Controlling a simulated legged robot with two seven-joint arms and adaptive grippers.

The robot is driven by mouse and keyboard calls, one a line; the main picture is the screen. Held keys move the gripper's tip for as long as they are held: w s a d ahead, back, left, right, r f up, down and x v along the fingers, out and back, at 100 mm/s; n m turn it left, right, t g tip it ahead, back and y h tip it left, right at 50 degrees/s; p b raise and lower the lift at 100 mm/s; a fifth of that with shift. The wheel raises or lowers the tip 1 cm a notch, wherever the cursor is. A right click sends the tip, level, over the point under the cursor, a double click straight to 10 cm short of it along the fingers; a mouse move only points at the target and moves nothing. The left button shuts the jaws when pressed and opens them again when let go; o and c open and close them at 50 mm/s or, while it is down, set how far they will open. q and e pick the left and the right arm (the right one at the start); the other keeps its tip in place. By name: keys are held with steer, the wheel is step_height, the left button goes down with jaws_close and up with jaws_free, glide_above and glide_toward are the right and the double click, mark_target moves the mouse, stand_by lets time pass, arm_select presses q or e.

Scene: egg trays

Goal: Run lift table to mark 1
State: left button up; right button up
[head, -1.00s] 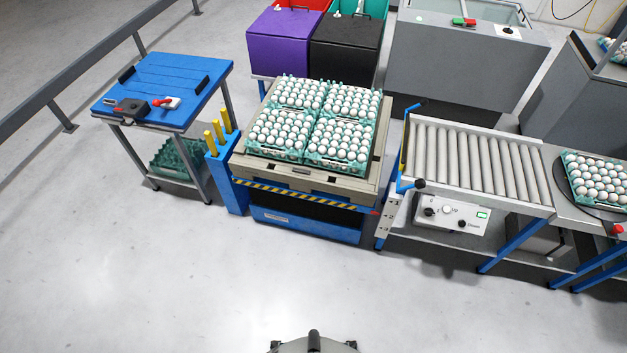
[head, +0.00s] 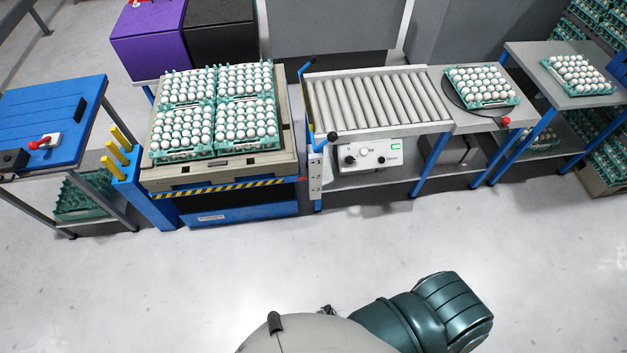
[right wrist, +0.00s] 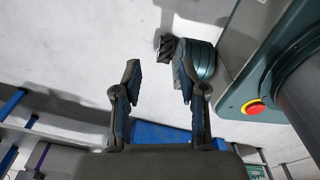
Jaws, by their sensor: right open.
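The lift table (head: 262,210) stands at centre left in the head view, with a blue base and a black and yellow striped front edge. A beige pallet (head: 283,160) on it carries several green trays of white eggs (head: 215,112). Beside it, the roller conveyor has a white control panel (head: 368,155) with dark knobs and a small green display; the mark numbers are too small to read. My right gripper (right wrist: 157,80) is open and empty in the right wrist view, over the floor and away from the panel. My left gripper is not in view.
The roller conveyor (head: 385,97) leads right to a turntable holding an egg tray (head: 482,84). A blue-topped table (head: 45,120) stands left, with yellow posts (head: 117,144) between it and the lift table. The floor in front (head: 230,265) is clear.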

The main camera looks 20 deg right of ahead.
steer(key=shift+w, duration=0.3)
jaws_close()
stand_by(1.1)
